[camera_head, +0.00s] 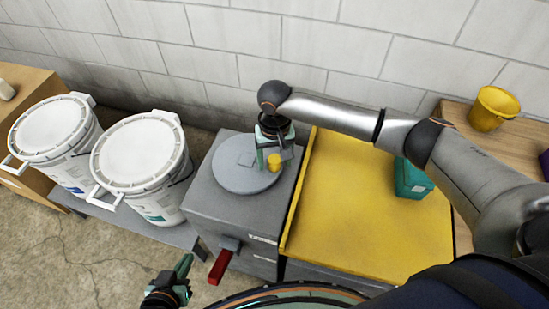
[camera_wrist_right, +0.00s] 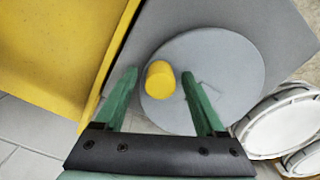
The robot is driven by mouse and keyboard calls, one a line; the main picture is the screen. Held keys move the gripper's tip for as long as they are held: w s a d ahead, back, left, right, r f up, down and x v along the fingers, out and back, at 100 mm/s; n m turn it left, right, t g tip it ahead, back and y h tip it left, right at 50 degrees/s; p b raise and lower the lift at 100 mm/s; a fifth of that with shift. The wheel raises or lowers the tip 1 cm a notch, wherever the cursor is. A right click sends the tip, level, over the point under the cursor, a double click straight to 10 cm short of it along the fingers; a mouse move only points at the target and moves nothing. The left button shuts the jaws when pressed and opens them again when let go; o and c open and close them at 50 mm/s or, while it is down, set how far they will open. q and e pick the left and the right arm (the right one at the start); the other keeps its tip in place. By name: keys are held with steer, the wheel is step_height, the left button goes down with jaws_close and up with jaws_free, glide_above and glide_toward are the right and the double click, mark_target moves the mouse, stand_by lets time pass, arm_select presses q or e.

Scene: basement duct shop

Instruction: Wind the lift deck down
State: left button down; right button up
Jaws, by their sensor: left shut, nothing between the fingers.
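A grey box (camera_head: 225,210) stands in the middle of the head view with a round grey disc (camera_head: 236,172) on top. A yellow knob (camera_head: 274,161) stands up near the disc's rim. The yellow deck (camera_head: 350,215) lies just right of the box. My right gripper (camera_head: 270,148) points down over the disc at the knob. In the right wrist view the knob (camera_wrist_right: 160,80) shows between its two open green fingers (camera_wrist_right: 160,85), with a gap on each side. My left gripper (camera_head: 184,266) is shut and empty, low at the front, left of the box.
A red handle (camera_head: 220,267) sticks out from the box's front. A teal container (camera_head: 411,180) stands on the deck, partly behind my right arm. Two white lidded buckets (camera_head: 140,155) (camera_head: 52,130) stand to the left. A yellow bucket (camera_head: 493,108) stands at the back right. A block wall closes the back.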

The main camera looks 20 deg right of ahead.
jaws_close()
stand_by(0.3)
stand_by(1.0)
